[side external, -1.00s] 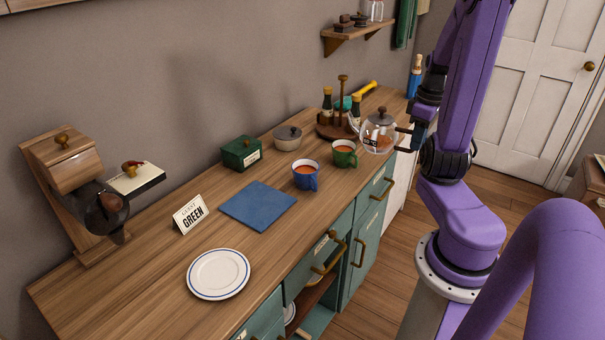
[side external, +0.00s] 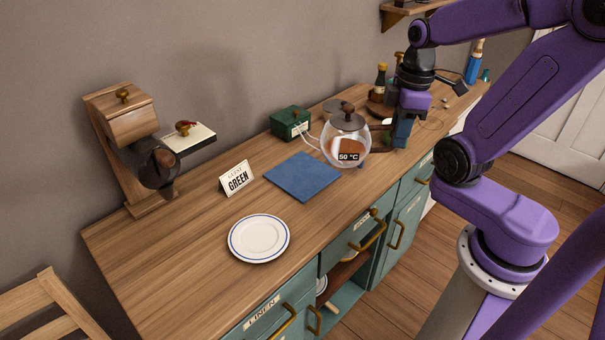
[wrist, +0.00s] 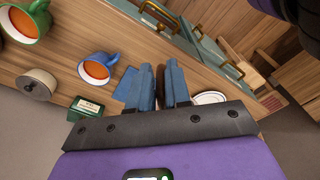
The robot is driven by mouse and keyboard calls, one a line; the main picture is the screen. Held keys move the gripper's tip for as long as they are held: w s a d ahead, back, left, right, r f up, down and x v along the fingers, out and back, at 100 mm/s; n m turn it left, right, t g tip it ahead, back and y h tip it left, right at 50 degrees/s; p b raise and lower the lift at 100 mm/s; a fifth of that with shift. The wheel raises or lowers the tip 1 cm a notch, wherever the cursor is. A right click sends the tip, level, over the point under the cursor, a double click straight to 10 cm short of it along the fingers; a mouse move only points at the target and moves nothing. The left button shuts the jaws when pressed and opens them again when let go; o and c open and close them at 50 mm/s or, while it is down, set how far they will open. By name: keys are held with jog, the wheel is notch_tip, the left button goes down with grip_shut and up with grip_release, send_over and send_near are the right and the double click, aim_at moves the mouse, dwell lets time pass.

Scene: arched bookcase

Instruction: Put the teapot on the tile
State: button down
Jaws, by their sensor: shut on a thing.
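The teapot (side external: 350,133) is a round glass pot with a dark lid, brown liquid and a "50 °C" display. In the side view it appears raised, beside the right corner of the tile. The tile (side external: 303,178) is a flat blue square on the counter with nothing on it; it also shows in the wrist view (wrist: 128,84). My gripper (side external: 398,135) is at the teapot's right, shut on it. In the wrist view the fingers (wrist: 163,78) point forward with a dark strip between them; the pot's body is hidden there.
A blue mug (wrist: 96,69), a green mug (wrist: 22,24) and a lidded pot (wrist: 38,84) stand near the tile. Counter between plate and tile is clear.

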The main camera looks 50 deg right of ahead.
jog(key=shift+a, duration=0.35)
jog(key=shift+w, duration=0.2)
jog(key=shift+w+d+f, duration=0.35)
jog(key=shift+w+f, duration=1.8)
jog(key=shift+w, duration=0.1)
jog(key=shift+w+d+f, duration=0.35)
jog(key=shift+w+f, duration=1.8)
jog(key=shift+w, duration=0.05)
jog(key=shift+w+d+f, duration=0.35)
jog(key=shift+w+f, duration=1.8)
jog(key=shift+w, duration=0.1)
jog(key=shift+f, duration=0.1)
jog(key=c, duration=1.4)
grip_release()
jog(key=shift+o, duration=0.2)
